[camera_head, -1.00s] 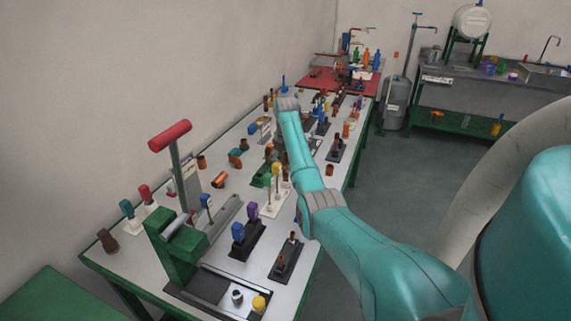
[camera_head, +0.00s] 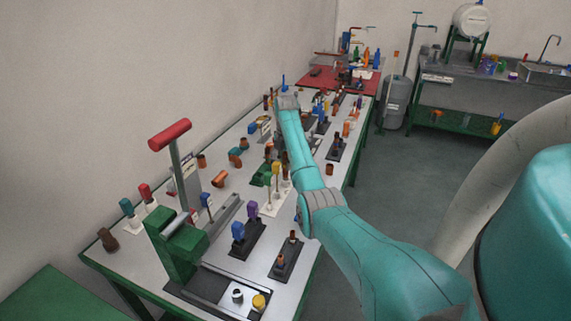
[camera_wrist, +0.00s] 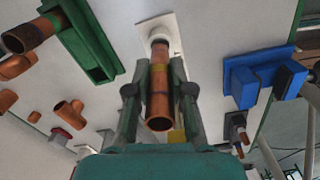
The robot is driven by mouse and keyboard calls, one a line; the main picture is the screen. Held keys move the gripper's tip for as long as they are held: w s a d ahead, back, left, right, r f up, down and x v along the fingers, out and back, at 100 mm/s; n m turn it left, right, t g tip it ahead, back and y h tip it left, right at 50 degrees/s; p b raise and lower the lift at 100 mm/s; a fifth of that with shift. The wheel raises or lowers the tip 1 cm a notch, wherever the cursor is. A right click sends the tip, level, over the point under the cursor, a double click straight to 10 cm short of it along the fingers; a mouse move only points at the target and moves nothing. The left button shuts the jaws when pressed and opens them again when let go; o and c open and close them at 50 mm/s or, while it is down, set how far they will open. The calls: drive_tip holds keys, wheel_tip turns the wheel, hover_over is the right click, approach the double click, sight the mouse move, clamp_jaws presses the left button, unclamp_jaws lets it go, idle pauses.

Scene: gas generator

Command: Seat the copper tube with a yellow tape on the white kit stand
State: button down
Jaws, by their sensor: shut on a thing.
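In the wrist view, the copper tube (camera_wrist: 159,105) has a yellow tape band around it. My gripper (camera_wrist: 159,92) is shut on this tube, with one finger on each side. The tube's far end meets the round white socket of the white kit stand (camera_wrist: 147,24). I cannot tell whether the tube is fully down in the socket or just at its mouth. In the head view, my arm hides the gripper, the held tube and most of the spot around them.
In the wrist view, a green holder (camera_wrist: 88,45) with a copper piece stands left of the white stand, and a blue block (camera_wrist: 245,80) stands right. Loose copper fittings (camera_wrist: 70,113) lie at left. The head view shows a crowded bench with a green press (camera_head: 178,245) in front.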

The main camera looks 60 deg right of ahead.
sight(285, 172)
drive_tip(key=shift+f, duration=2)
drive_tip(key=c, duration=0.9)
unclamp_jaws()
drive_tip(key=shift+c, duration=0.2)
drive_tip(key=shift+r, duration=3.75)
